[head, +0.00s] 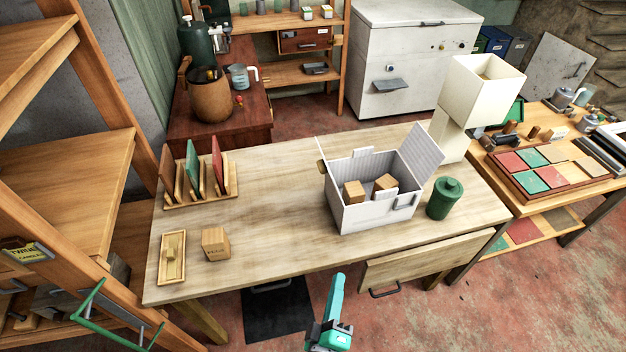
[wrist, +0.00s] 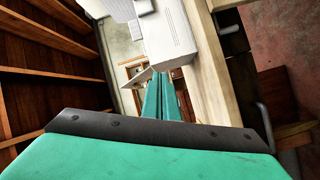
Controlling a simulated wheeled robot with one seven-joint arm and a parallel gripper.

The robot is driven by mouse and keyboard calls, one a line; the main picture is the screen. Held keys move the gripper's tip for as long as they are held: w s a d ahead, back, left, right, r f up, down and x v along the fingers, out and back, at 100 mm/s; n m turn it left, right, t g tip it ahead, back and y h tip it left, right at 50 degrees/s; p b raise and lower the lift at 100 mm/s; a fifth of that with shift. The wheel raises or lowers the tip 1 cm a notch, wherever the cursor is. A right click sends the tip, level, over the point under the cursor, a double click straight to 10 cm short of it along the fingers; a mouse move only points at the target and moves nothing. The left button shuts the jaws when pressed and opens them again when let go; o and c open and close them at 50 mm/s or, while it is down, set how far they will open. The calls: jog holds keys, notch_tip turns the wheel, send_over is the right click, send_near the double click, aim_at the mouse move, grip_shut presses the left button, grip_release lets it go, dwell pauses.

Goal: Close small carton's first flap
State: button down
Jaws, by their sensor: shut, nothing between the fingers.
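The small white carton (head: 365,215) stands upright on the wooden table, its top open. Its large right flap (head: 423,150) leans up and outward; a thin left flap (head: 321,150) stands up, seen nearly edge-on. A small piece (head: 363,152) sticks up at the back rim. Wooden blocks (head: 353,192) lie inside. My teal gripper (head: 338,280) is in front of the table's front edge, below and apart from the carton. In the wrist view its fingers (wrist: 160,80) are together and empty, with the white carton (wrist: 172,38) beyond them.
A green canister (head: 444,198) stands close to the carton's right, with a cream lamp-like tower (head: 480,90) behind. A wooden block (head: 216,244), a small tray (head: 173,258) and a rack (head: 200,190) occupy the table's left. The table between them and the carton is clear.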

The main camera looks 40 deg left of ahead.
aim_at(325, 172)
jog(key=w+a+r+n+y, duration=0.1)
jog(key=w+a+r+n, duration=0.15)
jog(key=a+n, duration=0.2)
jog(key=w+a+r+n+g+y, duration=0.1)
jog(key=w+a+r+n+y, duration=0.15)
jog(key=a, duration=0.35)
jog(key=w+a+r+n+y, duration=0.1)
jog(key=w+a+r+n, duration=0.1)
jog(key=a+r+n, duration=0.3)
jog(key=w+a, duration=0.4)
jog(key=w, duration=0.6)
jog(key=shift+w+m, duration=0.3)
jog(key=shift+a+r, duration=0.15)
